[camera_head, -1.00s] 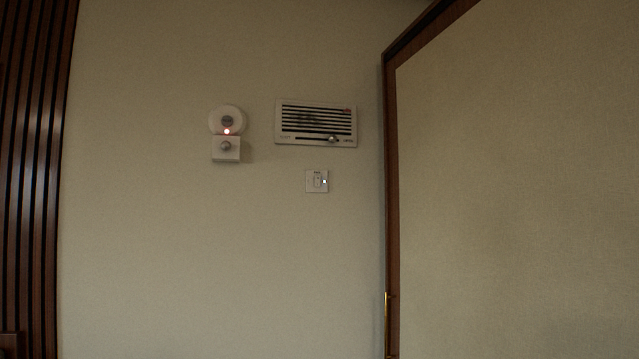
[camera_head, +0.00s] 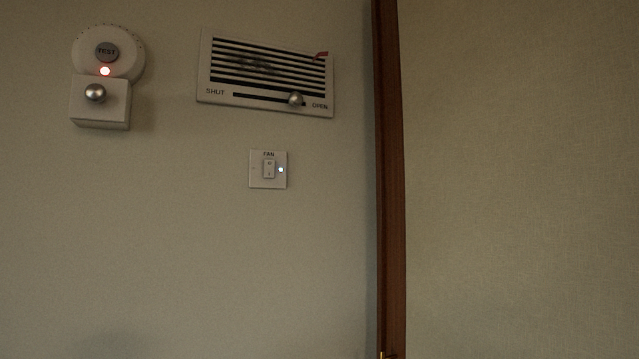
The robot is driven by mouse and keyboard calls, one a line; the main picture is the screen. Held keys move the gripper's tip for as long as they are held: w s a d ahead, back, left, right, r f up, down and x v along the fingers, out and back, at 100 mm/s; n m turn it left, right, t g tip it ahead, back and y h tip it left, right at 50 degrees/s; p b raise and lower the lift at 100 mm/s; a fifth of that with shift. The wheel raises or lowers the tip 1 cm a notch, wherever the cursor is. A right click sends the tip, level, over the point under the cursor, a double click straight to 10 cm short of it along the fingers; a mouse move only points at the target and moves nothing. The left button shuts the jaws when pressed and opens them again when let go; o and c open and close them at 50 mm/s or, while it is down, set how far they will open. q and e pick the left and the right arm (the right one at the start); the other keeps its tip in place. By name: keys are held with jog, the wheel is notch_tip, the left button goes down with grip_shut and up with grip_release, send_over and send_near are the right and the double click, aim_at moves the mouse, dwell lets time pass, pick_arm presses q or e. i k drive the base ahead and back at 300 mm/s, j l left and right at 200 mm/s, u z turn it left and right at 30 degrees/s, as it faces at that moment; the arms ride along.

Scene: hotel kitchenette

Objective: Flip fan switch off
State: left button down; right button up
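The fan switch (camera_head: 268,169) is a small white square wall plate with a rocker in its middle and the label FAN above it. A small bluish-white light glows on the right side of the plate. It is on the wall left of the dark wooden frame, below a vent. Which way the rocker is tilted is too small to tell. Neither of my grippers shows in the head view.
Above the switch is a slatted vent (camera_head: 265,72) marked SHUT and OPEN, its round slider knob near OPEN. At upper left is a round alarm (camera_head: 122,40) with a TEST button and red light, above a white box (camera_head: 101,112) with a knob. A wooden frame (camera_head: 389,180) stands right.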

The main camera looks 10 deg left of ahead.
aim_at(269, 165)
jog(key=i+j+z, duration=0.4)
jog(key=i+j, duration=0.35)
